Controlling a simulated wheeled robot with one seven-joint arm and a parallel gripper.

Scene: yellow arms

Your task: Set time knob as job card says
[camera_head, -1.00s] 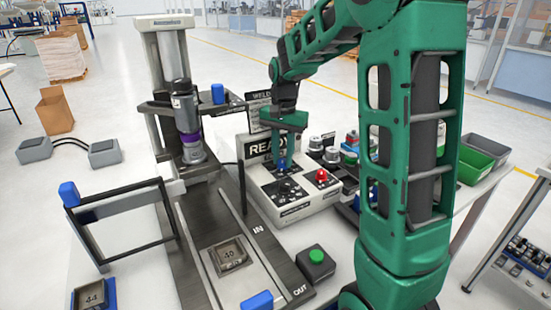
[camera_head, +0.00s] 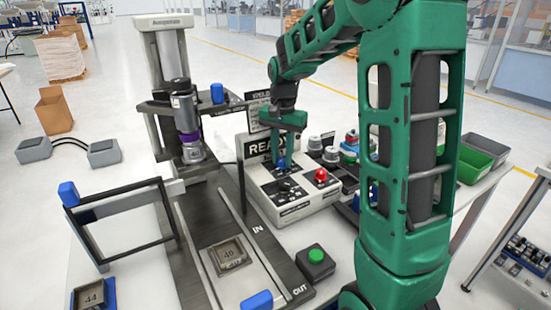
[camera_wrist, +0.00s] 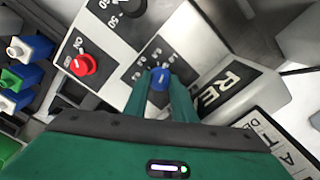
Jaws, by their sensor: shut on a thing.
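The white control box (camera_head: 300,200) stands on the bench with a sign reading READY behind its panel. My gripper (camera_head: 282,160) reaches down to the panel. In the wrist view its two green fingers (camera_wrist: 162,85) are shut on a blue knob (camera_wrist: 160,77) with a pale pointer mark. A dark dial with a printed scale (camera_wrist: 125,10) is on the same panel, and a red knob (camera_wrist: 83,65) sits by an ON label. The job card (camera_head: 262,118) stands behind the box; its text is too small to read.
A press with a purple-banded head (camera_head: 187,115) stands left of the box. A slide with a part marked 40 (camera_head: 228,256) lies in front. A green button (camera_head: 316,256) is near the OUT label. Green and grey bins (camera_head: 480,150) are at the right.

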